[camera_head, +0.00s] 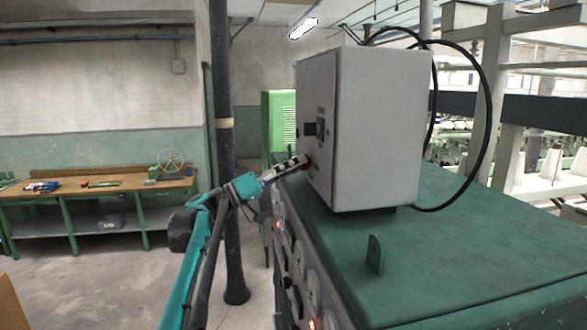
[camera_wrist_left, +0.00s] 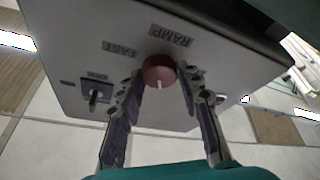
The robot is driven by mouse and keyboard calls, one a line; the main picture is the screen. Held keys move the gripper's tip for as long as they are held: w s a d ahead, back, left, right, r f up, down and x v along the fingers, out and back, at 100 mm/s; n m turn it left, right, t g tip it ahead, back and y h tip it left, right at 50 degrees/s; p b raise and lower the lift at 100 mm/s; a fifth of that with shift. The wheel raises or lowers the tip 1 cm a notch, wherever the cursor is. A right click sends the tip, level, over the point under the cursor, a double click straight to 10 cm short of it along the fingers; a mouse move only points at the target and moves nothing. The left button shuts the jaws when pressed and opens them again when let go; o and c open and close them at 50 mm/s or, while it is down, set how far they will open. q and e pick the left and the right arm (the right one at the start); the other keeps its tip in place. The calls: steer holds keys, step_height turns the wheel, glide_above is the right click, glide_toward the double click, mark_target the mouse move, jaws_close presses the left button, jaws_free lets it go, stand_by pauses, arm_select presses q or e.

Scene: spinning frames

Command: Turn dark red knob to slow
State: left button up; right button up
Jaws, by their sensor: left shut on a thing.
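The dark red knob (camera_wrist_left: 158,73) sits on the face of a grey control box (camera_head: 372,130). In the left wrist view its white pointer line points down the picture. The labels RAMP (camera_wrist_left: 170,36) and FAST (camera_wrist_left: 121,48) show upside down above it and to its upper left. A label to the knob's right is mostly hidden by a finger and I cannot read it. My left gripper (camera_head: 301,162) reaches the box's left face in the head view. Its fingers lie on either side of the knob, shut on it. My right gripper is in neither view.
A black switch (camera_wrist_left: 95,97) is on the same face, beside my left finger. The box stands on a green machine top (camera_head: 470,250) with black cables behind. A dark pillar (camera_head: 228,150) and a workbench (camera_head: 100,187) stand at the left.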

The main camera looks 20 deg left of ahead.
arm_select(q)
steer(key=shift+s+d+r+n+y+p, duration=0.15)
steer(key=shift+n+y+p, duration=0.65)
steer(key=shift+n, duration=1.75)
steer(key=shift+a+r+n+y+p, duration=0.1)
steer(key=shift+n+y+p, duration=0.25)
steer(key=shift+n+y, duration=1.55)
steer(key=shift+s+d+r+n+y+p, duration=0.15)
steer(key=shift+n+p, duration=0.45)
steer(key=shift+n, duration=2.65)
steer(key=shift+w, duration=0.1)
steer(key=o, duration=1.2)
steer(key=shift+f, duration=0.1)
steer(key=shift+c, duration=0.2)
steer(key=v, duration=1.2)
steer(key=shift+r, duration=0.25)
steer(key=shift+w, duration=0.1)
